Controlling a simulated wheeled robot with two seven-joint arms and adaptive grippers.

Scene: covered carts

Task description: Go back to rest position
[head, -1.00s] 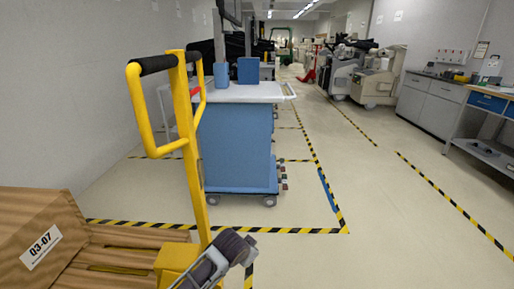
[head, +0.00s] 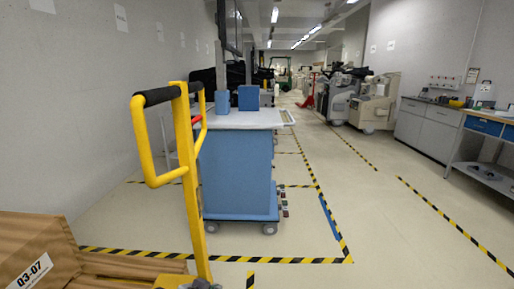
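No separate task object is named. A small dark grey piece, apparently the tip of my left gripper (head: 200,285), shows at the bottom edge. It is in front of the lower post of the yellow handle (head: 192,190). Its fingers are cut off by the frame, so I cannot tell whether it is open or shut. My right gripper is not in view.
A blue cart (head: 238,178) with a light top stands behind the yellow handle. A brown box (head: 38,240) labelled 03-07 is at the lower left. Benches (head: 425,128) line the right wall. The floor (head: 390,240) at right is clear.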

